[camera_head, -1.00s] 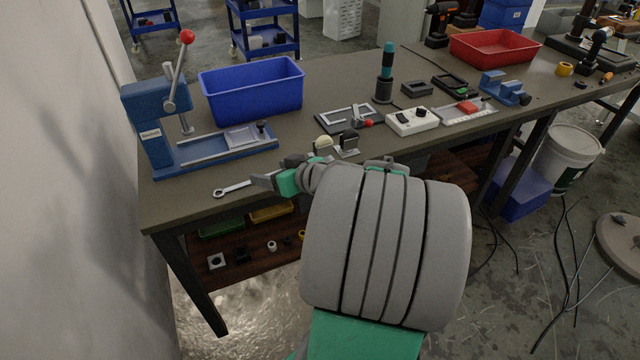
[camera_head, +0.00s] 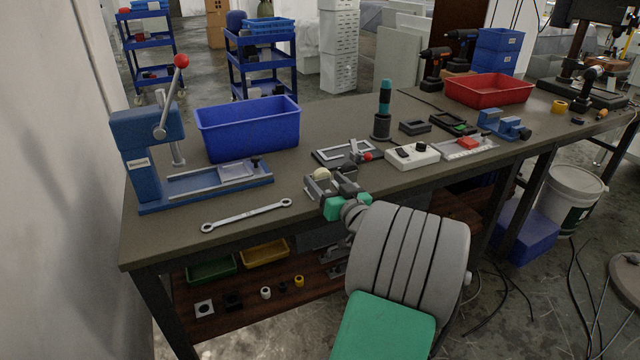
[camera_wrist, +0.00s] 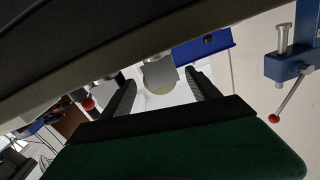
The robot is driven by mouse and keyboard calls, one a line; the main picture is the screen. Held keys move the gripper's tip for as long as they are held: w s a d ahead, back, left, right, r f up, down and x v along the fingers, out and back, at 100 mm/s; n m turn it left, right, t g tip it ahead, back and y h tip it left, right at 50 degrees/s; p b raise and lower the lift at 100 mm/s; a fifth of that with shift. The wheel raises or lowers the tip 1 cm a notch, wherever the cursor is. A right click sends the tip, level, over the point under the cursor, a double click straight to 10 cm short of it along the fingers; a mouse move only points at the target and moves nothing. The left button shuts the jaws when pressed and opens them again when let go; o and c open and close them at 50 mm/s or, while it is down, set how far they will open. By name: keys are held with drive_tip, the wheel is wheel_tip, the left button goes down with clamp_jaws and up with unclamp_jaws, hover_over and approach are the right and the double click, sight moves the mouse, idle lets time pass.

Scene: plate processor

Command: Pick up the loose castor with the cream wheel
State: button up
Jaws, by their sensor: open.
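The castor with the cream wheel (camera_head: 323,175) stands near the front edge of the workbench in the head view, its lower part hidden by my gripper. My gripper (camera_head: 329,184) is low over the bench front, its fingers reaching towards this castor. In the wrist view, the castor's grey metal bracket (camera_wrist: 159,72) and cream wheel show in the gap between the two dark open fingers (camera_wrist: 162,95). I cannot tell whether either finger touches it. A second castor with a dark wheel (camera_head: 348,170) stands close on the right, partly hidden by my gripper.
A spanner (camera_head: 246,216) lies left of my gripper. Behind it are a blue press (camera_head: 146,160) and blue bin (camera_head: 250,128). A clamp fixture with a red knob (camera_head: 367,156) and a white switch box (camera_head: 412,155) stand to the right. Bare bench lies between spanner and gripper.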

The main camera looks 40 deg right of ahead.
drive_tip(key=shift+c, duration=0.3)
clamp_jaws()
idle(0.4)
